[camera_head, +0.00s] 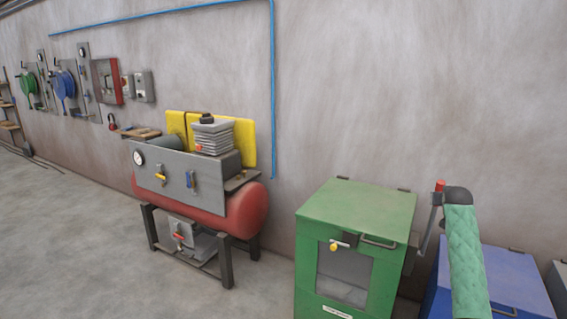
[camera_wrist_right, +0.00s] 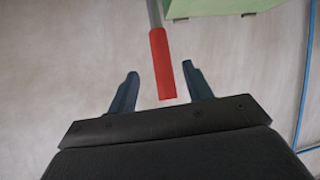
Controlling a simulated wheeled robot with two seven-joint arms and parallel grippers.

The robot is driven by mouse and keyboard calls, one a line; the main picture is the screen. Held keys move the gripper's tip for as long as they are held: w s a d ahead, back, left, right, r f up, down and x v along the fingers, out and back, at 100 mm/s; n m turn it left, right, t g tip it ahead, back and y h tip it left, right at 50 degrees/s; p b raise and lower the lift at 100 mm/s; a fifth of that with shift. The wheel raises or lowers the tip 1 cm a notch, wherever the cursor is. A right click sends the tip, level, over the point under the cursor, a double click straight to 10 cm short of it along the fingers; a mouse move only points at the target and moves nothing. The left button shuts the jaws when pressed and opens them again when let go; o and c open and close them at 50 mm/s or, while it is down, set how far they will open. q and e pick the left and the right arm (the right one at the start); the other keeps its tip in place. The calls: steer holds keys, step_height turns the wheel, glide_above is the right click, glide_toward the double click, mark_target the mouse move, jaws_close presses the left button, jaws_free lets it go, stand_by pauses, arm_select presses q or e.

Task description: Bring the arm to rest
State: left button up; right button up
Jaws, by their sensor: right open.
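My right gripper (camera_wrist_right: 160,70) is open in the right wrist view, its two dark fingers spread apart. A red handle grip (camera_wrist_right: 162,65) on a grey rod lies between the fingers, with a visible gap on each side. In the head view the same red grip (camera_head: 440,186) tops a lever beside the green cabinet (camera_head: 357,212). The dark end of my right arm (camera_head: 459,195) is right beside it, and its fingers cannot be made out there. My left gripper is in neither view.
A blue cabinet (camera_head: 512,274) stands right of the green one. A red compressor tank (camera_head: 245,210) on a dark frame stands to the left. A blue pipe (camera_head: 273,95) runs along the wall. The floor (camera_head: 75,250) at the left is clear.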

steer(key=s+a+r+n, duration=0.1)
steer(key=s+a+r, duration=0.6)
steer(key=a+r, duration=0.25)
steer(key=s+a+f+n+g+y, duration=0.1)
steer(key=s+a+f, duration=0.25)
steer(key=a, duration=0.25)
steer(key=s+a+f+n+y, duration=0.1)
steer(key=s+a+f, duration=0.1)
steer(key=s+a, duration=0.35)
steer(key=s+a+f+n+g+y, duration=0.1)
steer(key=s+a+f+g+y, duration=0.1)
steer(key=s+a+f, duration=0.95)
steer(key=s+a+f+n+g+y, duration=0.1)
steer(key=s+a+f+n+g, duration=0.1)
steer(key=s+a+f, duration=1)
steer(key=s+f+g, duration=0.1)
steer(key=s+f, duration=0.3)
steer(key=s, duration=0.5)
steer(key=s+a+f+g, duration=0.1)
steer(key=s+f, duration=0.3)
steer(key=s, duration=0.6)
steer(key=s+f+g+y, duration=0.1)
steer(key=s+f+g, duration=0.2)
steer(key=s, duration=0.7)
step_height(320, 180, down, 2)
steer(key=shift+a, duration=0.3)
steer(key=shift+s, duration=0.1)
